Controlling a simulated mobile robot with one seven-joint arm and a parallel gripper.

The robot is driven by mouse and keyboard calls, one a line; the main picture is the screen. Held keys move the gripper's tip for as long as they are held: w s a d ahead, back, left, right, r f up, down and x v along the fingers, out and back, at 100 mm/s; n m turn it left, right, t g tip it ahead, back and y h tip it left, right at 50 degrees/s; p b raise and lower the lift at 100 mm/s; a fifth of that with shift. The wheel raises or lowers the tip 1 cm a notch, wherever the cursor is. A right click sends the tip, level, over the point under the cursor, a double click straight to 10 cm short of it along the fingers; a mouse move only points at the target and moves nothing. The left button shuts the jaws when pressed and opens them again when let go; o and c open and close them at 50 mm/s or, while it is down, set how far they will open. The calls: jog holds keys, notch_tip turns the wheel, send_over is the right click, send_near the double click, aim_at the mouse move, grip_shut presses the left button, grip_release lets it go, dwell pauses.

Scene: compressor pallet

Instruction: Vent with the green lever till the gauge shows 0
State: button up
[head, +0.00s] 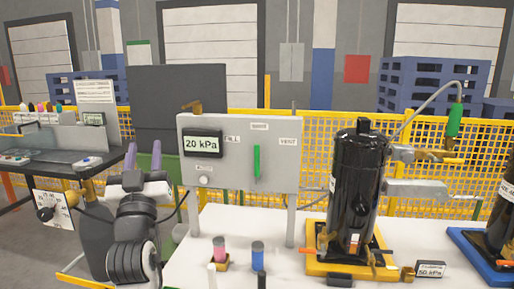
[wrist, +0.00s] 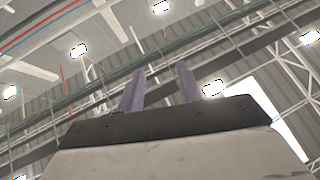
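The grey panel (head: 230,180) stands on posts at the table's back. Its gauge (head: 202,143) reads 20 kPa. The green lever (head: 257,162) stands upright on the panel, between the FILL label at left and the VENT label (head: 288,141) at right, below a small top label. My gripper (head: 144,157) is left of the panel, fingers pointing up, apart from the lever. In the wrist view my gripper (wrist: 160,78) shows two purple fingers spread apart with nothing between them; behind them is only the ceiling.
A black cylinder (head: 352,195) stands on a yellow base (head: 318,266) right of the panel, with a hose and green handle (head: 455,120) beside it. Pink (head: 219,250) and blue (head: 258,255) small cylinders stand at the table front. A dark bench (head: 60,165) is at left.

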jog(key=w+d+f+m+g+h+p, duration=0.2)
jog(key=w+d+f+m+g+h, duration=0.3)
jog(key=w+d+h, duration=0.45)
jog(key=m+g+h+p, duration=0.1)
jog(key=m+g, duration=0.1)
jog(key=g, duration=0.1)
send_near(256, 160)
jog(key=p+x, duration=0.4)
jog(key=x, duration=0.7)
jog(key=shift+c, duration=0.4)
grip_shut()
